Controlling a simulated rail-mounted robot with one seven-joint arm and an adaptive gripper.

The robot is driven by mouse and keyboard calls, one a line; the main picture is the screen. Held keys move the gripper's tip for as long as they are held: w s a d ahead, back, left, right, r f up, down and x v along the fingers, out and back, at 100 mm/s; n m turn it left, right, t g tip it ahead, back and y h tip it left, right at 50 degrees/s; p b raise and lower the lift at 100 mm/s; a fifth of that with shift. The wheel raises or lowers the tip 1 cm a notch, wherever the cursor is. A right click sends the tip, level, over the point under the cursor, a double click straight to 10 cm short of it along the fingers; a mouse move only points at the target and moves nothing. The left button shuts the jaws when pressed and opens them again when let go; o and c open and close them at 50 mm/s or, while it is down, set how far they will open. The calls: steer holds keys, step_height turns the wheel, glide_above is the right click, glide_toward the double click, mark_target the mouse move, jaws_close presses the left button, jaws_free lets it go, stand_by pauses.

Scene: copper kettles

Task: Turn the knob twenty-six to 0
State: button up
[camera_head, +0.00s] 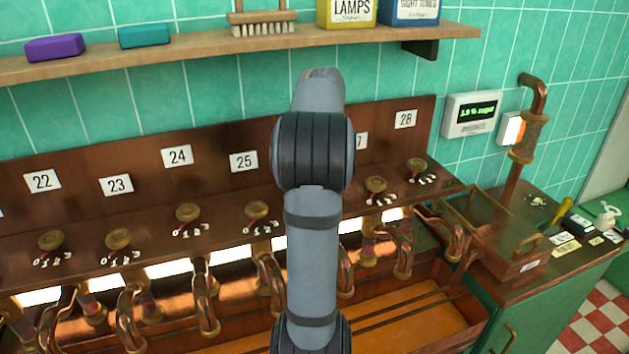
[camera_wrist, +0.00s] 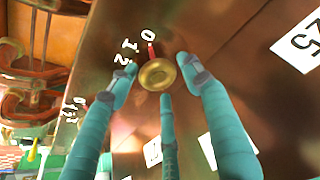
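A round brass knob (camera_wrist: 157,75) sits on the copper panel in the wrist view, beside label 25. Its red pointer reaches to the printed 0; digits 1 and 2 show beside it. The label of this knob is not readable behind the fingers, but its place after 25 fits knob twenty-six. My gripper (camera_wrist: 160,76) has its three teal fingers spread around the knob, with the tips close to its rim and small gaps showing. Contact cannot be made out. In the head view, my arm hides the gripper, this knob and label 26.
Neighbouring knobs 25 (camera_head: 257,210) and 28 (camera_head: 416,165) stand along the panel, with another knob (camera_head: 376,186) just right of my arm. Bent copper pipes (camera_head: 208,305) hang below. A wooden shelf (camera_head: 190,50) overhangs the panel, holding a brush (camera_head: 262,22) and tins.

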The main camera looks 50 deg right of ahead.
steer(key=shift+o, duration=1.2)
steer(key=shift+s, duration=0.1)
steer(key=v, duration=1.2)
steer(key=shift+f, duration=0.1)
steer(key=x, duration=1.2)
